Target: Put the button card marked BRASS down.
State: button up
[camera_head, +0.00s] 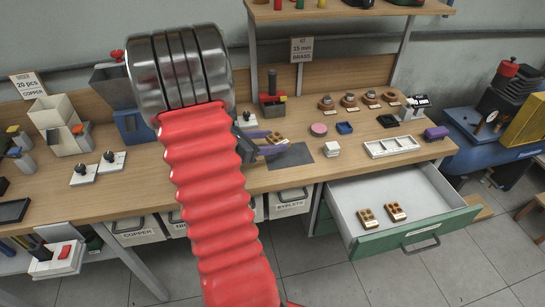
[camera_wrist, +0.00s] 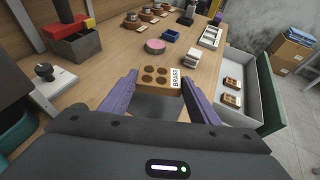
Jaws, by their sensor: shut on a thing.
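The BRASS button card (camera_wrist: 154,78) is a small tan block with several dark brown buttons and a white label reading BRASS. My gripper (camera_wrist: 160,84) is shut on it, with one purple finger at each side. In the head view the card (camera_head: 277,138) shows at the tip of my gripper (camera_head: 266,142), over the bench near a dark grey mat (camera_head: 294,157). The card's underside is hidden, and I cannot tell how high it is above the bench. My red sleeved arm hides part of the bench.
An open green drawer (camera_head: 420,236) at the right holds two similar cards (camera_head: 367,218). A white block (camera_head: 332,149), a pink disc (camera_head: 318,129), a blue tray (camera_head: 344,128) and a white divided tray (camera_head: 391,146) stand right of the mat. A grey bin (camera_head: 272,104) stands behind.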

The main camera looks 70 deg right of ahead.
aim_at(271, 160)
jog(key=shift+f, duration=0.9)
jog(key=shift+f, duration=2.05)
jog(key=shift+f, duration=0.1)
jog(key=o, duration=1)
jog(key=v, duration=1.2)
jog(key=shift+a, duration=0.1)
